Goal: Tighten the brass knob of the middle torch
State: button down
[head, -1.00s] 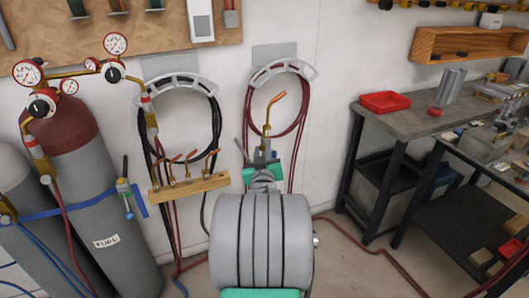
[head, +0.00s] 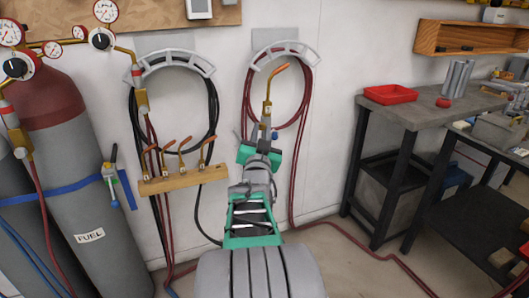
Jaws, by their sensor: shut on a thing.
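A torch with a brass body (head: 267,108) and a bent copper tip stands upright in front of the right hose coil. A small blue part (head: 275,135) shows at its lower end. My gripper (head: 264,133) reaches towards the wall at the foot of this torch and is shut on it. The exact part between the fingers is too small to tell. Several smaller copper tips (head: 185,145) with brass lower ends stand in a row on a wooden rack (head: 184,182) to the left. I cannot tell which is the middle torch, and no brass knob shows clearly.
Red hose (head: 303,90) and black hose (head: 213,112) hang on wall hangers. Gas cylinders (head: 105,262) with gauges stand at the left. A workbench (head: 430,115) with a red tray (head: 390,94) is at the right. Red hose crosses the floor. The wall between coil and bench is clear.

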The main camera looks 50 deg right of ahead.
jog(key=m+b, duration=0.1)
jog(key=b, duration=0.2)
jog(key=m+h+b, duration=0.1)
jog(key=m+b, duration=0.1)
jog(key=b, duration=0.1)
jog(key=m+g+b, duration=0.1)
jog(key=b, duration=0.2)
jog(key=shift+w+f+m+h+b, duration=0.1)
jog(key=shift+f+m+h+b, duration=0.2)
jog(key=shift+m+h, duration=0.1)
jog(key=shift+r, duration=0.25)
jog(key=c, duration=1.3)
grip_release()
jog(key=shift+o, duration=0.2)
jog(key=shift+a, duration=0.1)
